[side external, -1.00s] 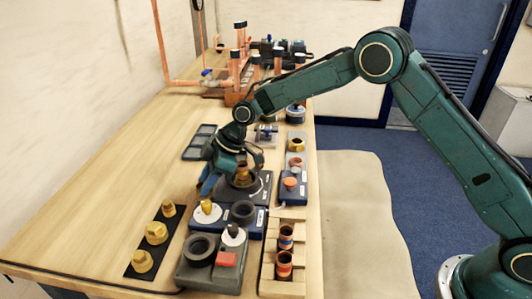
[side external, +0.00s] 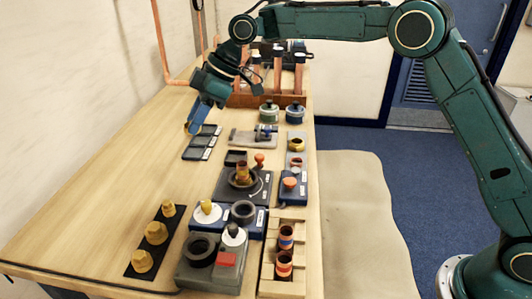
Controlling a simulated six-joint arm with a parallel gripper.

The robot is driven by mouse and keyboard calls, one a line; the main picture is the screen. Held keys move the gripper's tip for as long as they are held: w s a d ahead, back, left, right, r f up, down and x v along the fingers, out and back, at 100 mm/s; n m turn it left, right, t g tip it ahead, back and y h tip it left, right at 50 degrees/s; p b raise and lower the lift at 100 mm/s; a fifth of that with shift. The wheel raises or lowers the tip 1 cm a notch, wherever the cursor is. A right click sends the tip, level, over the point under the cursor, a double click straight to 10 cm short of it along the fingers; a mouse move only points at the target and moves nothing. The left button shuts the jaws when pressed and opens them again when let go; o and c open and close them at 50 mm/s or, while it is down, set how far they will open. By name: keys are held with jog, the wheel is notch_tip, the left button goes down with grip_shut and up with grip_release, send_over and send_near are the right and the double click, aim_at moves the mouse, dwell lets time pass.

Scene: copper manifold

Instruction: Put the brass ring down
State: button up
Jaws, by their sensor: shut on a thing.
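My gripper (side external: 191,127) is shut on a small yellowish thing at its fingertips, which I take to be the brass ring (side external: 188,127). The ring is mostly hidden by the fingers, and its shape is too small to make out. The gripper points down at the back left edge of a dark tray with several shallow compartments (side external: 199,149). I cannot tell whether the ring touches the tray or the table, or hangs just above.
A dark fixture (side external: 259,193) holding an upright copper piece (side external: 242,170) stands to the right and nearer. Brass fittings (side external: 155,232) sit on a black strip at the front left. Upright copper pipes (side external: 299,68) stand behind. The left of the wooden table (side external: 110,170) is clear.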

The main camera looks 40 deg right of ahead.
jog(key=shift+r, duration=0.85)
jog(key=shift+d, duration=0.1)
jog(key=s+d+f+m+t+h, duration=0.1)
jog(key=s+d+f+m, duration=0.3)
jog(key=d, duration=0.4)
jog(key=s+d+f+m+t+h, duration=0.1)
jog(key=s+d+f+m+h, duration=0.2)
jog(key=s+d+f+m, duration=0.2)
jog(key=s+d+f+m+t+h, duration=0.2)
jog(key=s+d+f+m, duration=0.2)
jog(key=d, duration=0.7)
jog(key=shift+s+d+f+m, duration=0.1)
jog(key=shift+s+f+m, duration=0.1)
jog(key=shift+s, duration=0.35)
jog(key=shift+s+f+m, duration=0.1)
jog(key=shift+s+f, duration=0.05)
jog(key=shift+s, duration=0.35)
jog(key=shift+w, duration=0.1)
